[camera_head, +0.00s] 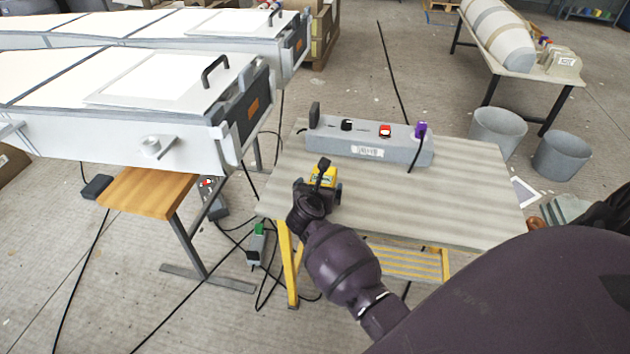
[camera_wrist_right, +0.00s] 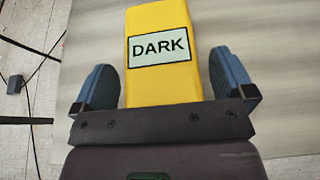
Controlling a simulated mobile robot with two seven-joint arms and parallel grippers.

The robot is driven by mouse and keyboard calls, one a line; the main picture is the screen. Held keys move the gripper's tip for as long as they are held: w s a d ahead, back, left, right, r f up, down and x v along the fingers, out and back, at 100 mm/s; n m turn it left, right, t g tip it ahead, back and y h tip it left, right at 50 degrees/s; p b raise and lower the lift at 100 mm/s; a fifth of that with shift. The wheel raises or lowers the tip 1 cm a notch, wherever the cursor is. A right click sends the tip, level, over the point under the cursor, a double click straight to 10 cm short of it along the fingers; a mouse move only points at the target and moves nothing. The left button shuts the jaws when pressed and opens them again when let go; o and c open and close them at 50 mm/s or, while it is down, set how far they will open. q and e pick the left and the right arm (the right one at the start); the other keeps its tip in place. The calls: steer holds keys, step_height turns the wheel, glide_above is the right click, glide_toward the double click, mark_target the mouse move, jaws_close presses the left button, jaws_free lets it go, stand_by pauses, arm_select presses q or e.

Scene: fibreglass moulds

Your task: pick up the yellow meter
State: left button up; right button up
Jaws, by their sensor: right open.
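The yellow meter (camera_wrist_right: 160,80) lies on the table, with a pale display reading "DARK". In the right wrist view it is between the two blue fingers of my right gripper (camera_wrist_right: 162,85), which is open with a visible gap on each side. In the head view the meter (camera_head: 323,177) shows only partly, behind my right gripper (camera_head: 319,190) at the table's left part. My left gripper is not in view.
The wooden-topped table (camera_head: 440,205) holds a grey power box (camera_head: 365,145) with plugs along its back. A white mould machine (camera_head: 130,115) stands at left. Cables run over the floor. Two grey buckets (camera_head: 497,130) stand at right. The table's right part is clear.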

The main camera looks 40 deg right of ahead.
steer(key=shift+w+d, duration=0.1)
steer(key=c, duration=1.1)
steer(key=shift+o, duration=0.2)
steer(key=shift+r, duration=0.15)
step_height(320, 180, up, 10)
steer(key=p, duration=0.3)
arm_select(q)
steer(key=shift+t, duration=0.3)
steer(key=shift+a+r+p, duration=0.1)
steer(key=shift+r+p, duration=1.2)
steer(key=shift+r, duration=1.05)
arm_select(e)
step_height(320, 180, up, 10)
